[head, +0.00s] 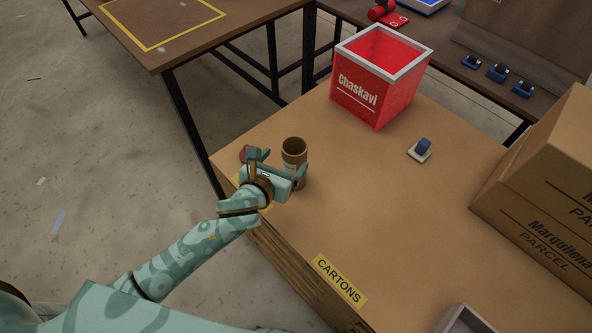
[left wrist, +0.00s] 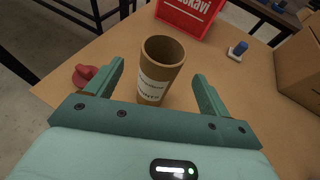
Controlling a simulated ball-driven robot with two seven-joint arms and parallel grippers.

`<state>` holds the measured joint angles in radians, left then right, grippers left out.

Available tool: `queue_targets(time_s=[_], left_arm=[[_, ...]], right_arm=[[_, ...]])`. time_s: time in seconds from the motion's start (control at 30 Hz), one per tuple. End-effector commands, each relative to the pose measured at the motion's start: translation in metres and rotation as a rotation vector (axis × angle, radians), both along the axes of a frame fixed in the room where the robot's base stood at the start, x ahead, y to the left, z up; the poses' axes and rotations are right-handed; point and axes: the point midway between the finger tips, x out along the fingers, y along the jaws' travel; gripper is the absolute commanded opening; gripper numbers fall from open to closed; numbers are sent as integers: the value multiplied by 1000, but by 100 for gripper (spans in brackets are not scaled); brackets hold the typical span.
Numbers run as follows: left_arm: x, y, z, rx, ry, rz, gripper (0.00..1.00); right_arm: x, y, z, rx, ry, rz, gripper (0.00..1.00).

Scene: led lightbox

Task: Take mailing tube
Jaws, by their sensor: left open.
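The mailing tube (head: 294,152) is a short brown cardboard cylinder with an open top. It stands upright near the left corner of the brown table, partly hidden by my gripper in the head view. In the left wrist view the tube (left wrist: 160,72) shows a pale printed label and stands just ahead of the jaws, between the lines of the two fingers. My left gripper (head: 281,167) is open and empty, close to the tube; its two fingers also show in the left wrist view (left wrist: 158,88). My right gripper is not in view.
A small red object (left wrist: 87,75) lies left of the tube, close to the left finger. A red Chaskavi box (head: 376,82) stands farther back. Brown parcels (head: 545,200) fill the right side. The table's middle is clear.

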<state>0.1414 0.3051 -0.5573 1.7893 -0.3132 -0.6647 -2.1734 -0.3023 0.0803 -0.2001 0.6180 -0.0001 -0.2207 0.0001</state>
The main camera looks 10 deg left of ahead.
Motion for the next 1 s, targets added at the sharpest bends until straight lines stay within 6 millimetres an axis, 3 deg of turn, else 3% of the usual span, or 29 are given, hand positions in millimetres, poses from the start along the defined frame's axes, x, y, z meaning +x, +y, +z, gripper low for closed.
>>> queue_targets(time_s=[0.1,0.33,0.6,0.87,1.0], left_arm=[[20,-4,-13,-1,2,1,81],[39,-8,-20,-3,2,2,81],[75,-18,-37,-4,4,1,81],[79,-19,-34,-3,1,-1,81],[78,-19,-34,-3,1,-1,48]], right_arm=[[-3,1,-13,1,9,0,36],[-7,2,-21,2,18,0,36],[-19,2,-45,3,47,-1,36],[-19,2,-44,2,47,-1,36],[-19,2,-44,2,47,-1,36]])
